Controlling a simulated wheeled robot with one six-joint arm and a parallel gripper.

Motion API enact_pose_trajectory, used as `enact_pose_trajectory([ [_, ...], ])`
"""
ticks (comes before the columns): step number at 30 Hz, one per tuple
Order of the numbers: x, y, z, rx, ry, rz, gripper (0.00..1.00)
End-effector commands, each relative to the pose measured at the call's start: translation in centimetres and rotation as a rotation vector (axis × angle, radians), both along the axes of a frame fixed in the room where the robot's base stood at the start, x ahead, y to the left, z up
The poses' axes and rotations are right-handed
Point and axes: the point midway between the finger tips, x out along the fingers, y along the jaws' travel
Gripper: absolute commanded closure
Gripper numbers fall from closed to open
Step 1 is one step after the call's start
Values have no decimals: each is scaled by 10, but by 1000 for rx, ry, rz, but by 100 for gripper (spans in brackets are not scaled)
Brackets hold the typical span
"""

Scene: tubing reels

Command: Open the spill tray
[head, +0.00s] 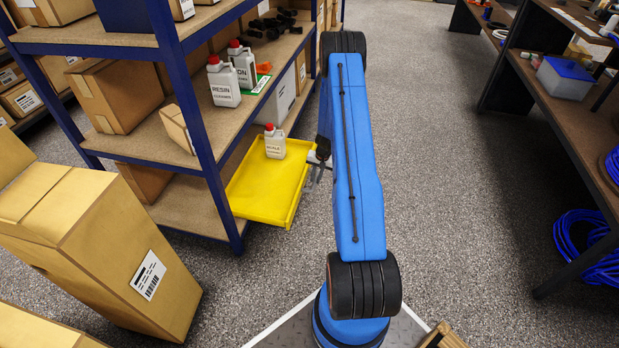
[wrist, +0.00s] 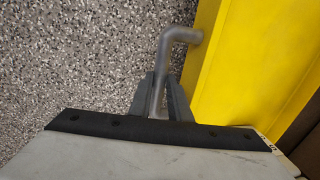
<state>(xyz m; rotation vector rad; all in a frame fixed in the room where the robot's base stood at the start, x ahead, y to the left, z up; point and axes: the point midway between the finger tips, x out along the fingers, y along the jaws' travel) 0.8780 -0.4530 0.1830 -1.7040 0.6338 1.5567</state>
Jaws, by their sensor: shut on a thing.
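The yellow spill tray (head: 258,200) sticks out from the lower part of the blue-framed shelf unit into the aisle. A white bottle with a red cap (head: 275,143) stands upright at the tray. In the wrist view the tray's yellow wall (wrist: 222,75) is at the right, with a bent grey metal handle (wrist: 178,38) joined to it. My gripper (wrist: 160,100) is shut on this handle, with one finger on each side of its straight part. In the head view my gripper (head: 318,172) is at the tray's right side, partly hidden by my blue arm.
The shelf unit (head: 195,110) holds resin bottles (head: 223,82) and cardboard boxes. A large cardboard box (head: 110,250) stands at the lower left, near the tray. A workbench (head: 545,85) with blue tubing coils (head: 585,240) lines the right. The speckled aisle floor (head: 450,190) between is clear.

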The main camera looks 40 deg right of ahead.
Motion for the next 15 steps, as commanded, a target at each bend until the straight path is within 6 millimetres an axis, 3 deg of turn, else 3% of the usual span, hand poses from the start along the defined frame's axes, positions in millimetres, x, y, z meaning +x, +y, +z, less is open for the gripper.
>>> enact_pose_trajectory([
  [15,-7,-6,0,0,0,0,100],
])
